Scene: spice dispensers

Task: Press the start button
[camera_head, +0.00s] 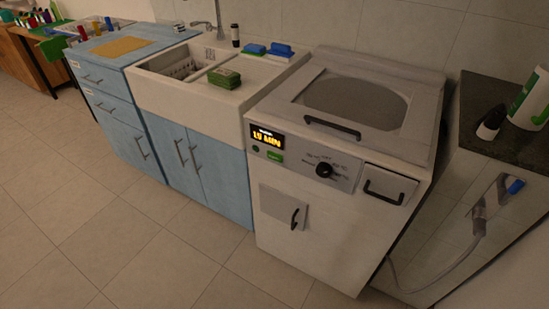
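The white machine (330,225) stands right of the sink, with a control panel along its upper front edge. Its lit display (267,138) shows yellow digits that look like 15 MIN. Below the display is a green rectangular button or label (275,157), its text too small to read. A small dark green round button (256,149) sits to its left. I cannot tell for certain which one is the start button. A black knob (323,170) is farther right on the panel. Neither of my grippers is in view.
The machine's lid (355,101) is down. The sink (190,82) and blue cabinets (110,105) stand to the left. A dark counter (487,99) with bottles is at right, with a blue-tipped hose (478,228) below. The tiled floor (130,240) in front is clear.

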